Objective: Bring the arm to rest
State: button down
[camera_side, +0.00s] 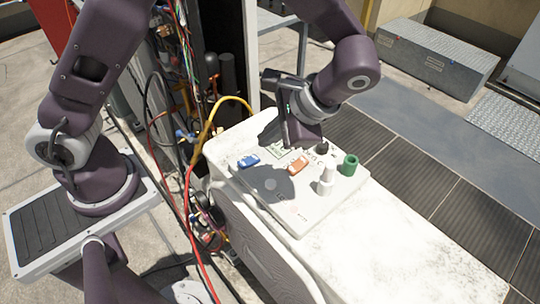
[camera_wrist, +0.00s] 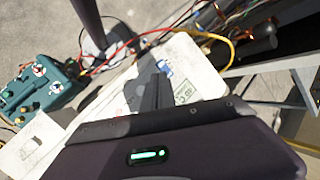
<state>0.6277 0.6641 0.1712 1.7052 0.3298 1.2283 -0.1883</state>
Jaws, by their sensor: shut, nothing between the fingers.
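My gripper (camera_side: 304,142) is above the back part of a light grey board, in the side view. Its fingers point down and it holds nothing. In the wrist view the dark fingers of my gripper (camera_wrist: 158,78) lie together, shut. The board (camera_side: 300,222) lies on a white, worn box top (camera_side: 385,262). On it are a blue piece (camera_side: 248,161), an orange piece (camera_side: 298,166), a white peg-like part (camera_side: 326,180) and a green cylinder (camera_side: 349,165). Whether the fingertips touch anything beneath them is hidden.
Loose cables, including a yellow hose (camera_side: 208,128) and red wires, run at the left of the box. A teal device (camera_wrist: 40,92) with knobs shows in the wrist view. A grey metal box (camera_side: 437,57) stands at the back right. The front of the white top is clear.

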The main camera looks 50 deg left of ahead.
jog(key=s+a+r+n+t+h, duration=0.1)
jog(key=s+a+r+n+h, duration=0.15)
jog(key=r, duration=0.35)
jog(key=s+a+r+n+t+h, duration=0.1)
jog(key=s+a+r+t+h, duration=0.2)
jog(key=r, duration=0.4)
jog(key=s+a+r+n+t+h, duration=0.1)
jog(key=s+r+n+t, duration=0.1)
jog(key=s, duration=0.7)
jog(key=shift+s+r+t, duration=0.2)
jog(key=shift+r+t, duration=0.05)
jog(key=shift+t, duration=0.55)
